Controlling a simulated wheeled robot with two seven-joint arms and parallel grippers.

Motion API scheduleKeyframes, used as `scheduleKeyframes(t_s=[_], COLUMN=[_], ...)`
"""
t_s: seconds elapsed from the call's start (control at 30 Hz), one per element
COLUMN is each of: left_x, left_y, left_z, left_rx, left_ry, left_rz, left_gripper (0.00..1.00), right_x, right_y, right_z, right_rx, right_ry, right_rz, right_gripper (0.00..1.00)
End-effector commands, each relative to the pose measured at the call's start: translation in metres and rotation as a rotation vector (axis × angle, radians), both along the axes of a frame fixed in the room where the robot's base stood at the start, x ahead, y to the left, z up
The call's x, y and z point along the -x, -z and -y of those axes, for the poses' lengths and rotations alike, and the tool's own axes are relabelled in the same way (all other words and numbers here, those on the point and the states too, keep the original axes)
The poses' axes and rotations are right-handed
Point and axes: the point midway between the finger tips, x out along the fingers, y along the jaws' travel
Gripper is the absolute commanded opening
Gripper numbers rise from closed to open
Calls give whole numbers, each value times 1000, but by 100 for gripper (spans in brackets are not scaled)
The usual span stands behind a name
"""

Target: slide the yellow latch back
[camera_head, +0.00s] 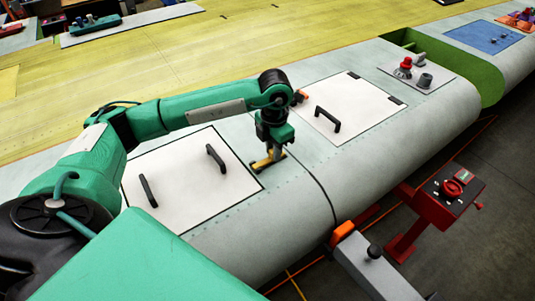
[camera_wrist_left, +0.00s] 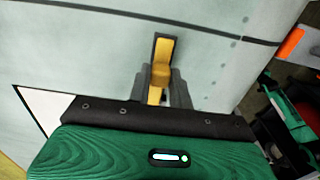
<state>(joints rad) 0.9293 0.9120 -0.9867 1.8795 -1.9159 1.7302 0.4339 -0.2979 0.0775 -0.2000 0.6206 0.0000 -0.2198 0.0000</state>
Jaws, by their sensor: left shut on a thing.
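The yellow latch (camera_head: 259,166) sits on the pale grey wing surface, just off the right edge of a white panel (camera_head: 180,198) with two black handles. My left gripper (camera_head: 269,158) points down at the latch and is shut on it. In the left wrist view the yellow latch (camera_wrist_left: 161,62) stands between the dark fingers (camera_wrist_left: 158,84), which hide part of it. Its far end shows beyond the fingertips. My right gripper is in neither view.
A second white panel (camera_head: 350,100) with a black handle (camera_head: 327,119) lies to the right, with an orange piece (camera_head: 301,96) by its left edge. Red and grey knobs (camera_head: 404,68) stand farther along. A red control stand (camera_head: 450,190) is beside the wing's front edge.

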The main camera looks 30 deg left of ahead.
Motion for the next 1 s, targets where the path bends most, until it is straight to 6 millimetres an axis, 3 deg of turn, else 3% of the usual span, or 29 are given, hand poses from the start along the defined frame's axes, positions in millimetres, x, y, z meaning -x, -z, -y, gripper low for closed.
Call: scheduleKeyframes(t_s=[0.13, 0.17, 0.27, 0.67, 0.77, 1.0], left_x=[-1, -1, -1, -1, -2, -2], left_y=[-2, -2, -2, -8, -21, -72], left_z=[1, 1, 1, 0, 0, 2], left_rx=[3, 3, 3, 2, 2, 3], left_ry=[-1, -1, -1, -1, -1, 0], left_rz=[6, 6, 6, 5, 7, 10], left_gripper=[0, 23, 42, 43, 43, 43], right_x=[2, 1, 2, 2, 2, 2], right_y=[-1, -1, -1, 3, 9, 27], right_z=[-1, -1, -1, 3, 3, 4], right_rx=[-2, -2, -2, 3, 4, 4], right_ry=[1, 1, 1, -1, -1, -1], right_rz=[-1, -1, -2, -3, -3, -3], right_gripper=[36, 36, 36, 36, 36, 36])
